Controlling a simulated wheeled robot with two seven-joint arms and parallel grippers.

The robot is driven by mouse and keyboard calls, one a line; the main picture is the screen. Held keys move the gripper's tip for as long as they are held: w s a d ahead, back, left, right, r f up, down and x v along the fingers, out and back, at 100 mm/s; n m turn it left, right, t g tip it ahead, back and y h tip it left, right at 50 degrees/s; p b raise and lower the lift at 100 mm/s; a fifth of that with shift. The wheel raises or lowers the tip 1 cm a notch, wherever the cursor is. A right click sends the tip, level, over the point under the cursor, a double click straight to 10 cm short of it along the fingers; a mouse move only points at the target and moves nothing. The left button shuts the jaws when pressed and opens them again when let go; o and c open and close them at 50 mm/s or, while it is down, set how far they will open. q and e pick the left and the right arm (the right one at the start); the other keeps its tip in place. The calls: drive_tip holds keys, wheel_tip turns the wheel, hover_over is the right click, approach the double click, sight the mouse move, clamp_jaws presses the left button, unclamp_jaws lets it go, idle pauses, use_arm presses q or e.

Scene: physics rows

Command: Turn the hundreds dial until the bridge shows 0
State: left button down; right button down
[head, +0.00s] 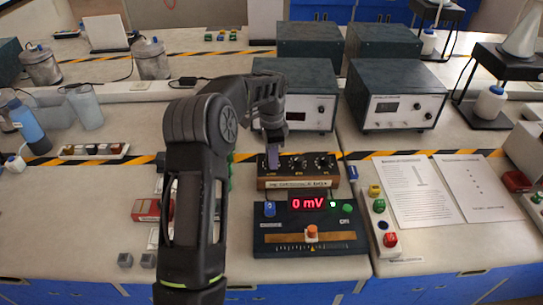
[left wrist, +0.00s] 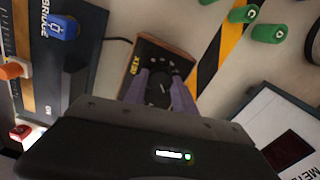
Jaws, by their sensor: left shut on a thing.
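The dial box (head: 298,182), brown with a black top, stands behind the bridge and carries a row of dials. In the left wrist view the box (left wrist: 148,50) shows a label that seems to read X100 beside the dial between my fingers. My left gripper (head: 273,158) reaches down onto the leftmost dial; its purple fingers (left wrist: 160,92) are shut on this black hundreds dial (left wrist: 158,90). The fingers partly hide the dial, so its setting cannot be read. The dark blue bridge (head: 311,240) shows 0 mV in red on its display (head: 309,203), beside a lit green light. My right gripper is not in view.
A blue knob (head: 269,209), a green knob (head: 347,209) and an orange slider (head: 312,232) are on the bridge. Grey meter boxes (head: 397,97) stand behind. Printed sheets (head: 413,191) and a strip with coloured knobs (head: 381,222) lie to the right. My left arm hides some bench.

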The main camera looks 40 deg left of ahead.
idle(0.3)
use_arm(q)
drive_tip(key=c, duration=1)
unclamp_jaws()
drive_tip(key=shift+r, duration=0.1)
wheel_tip(320, 180, up, 8)
drive_tip(key=shift+f+b, duration=0.15)
drive_tip(key=shift+b, duration=0.35)
drive_tip(key=shift+f, duration=0.1)
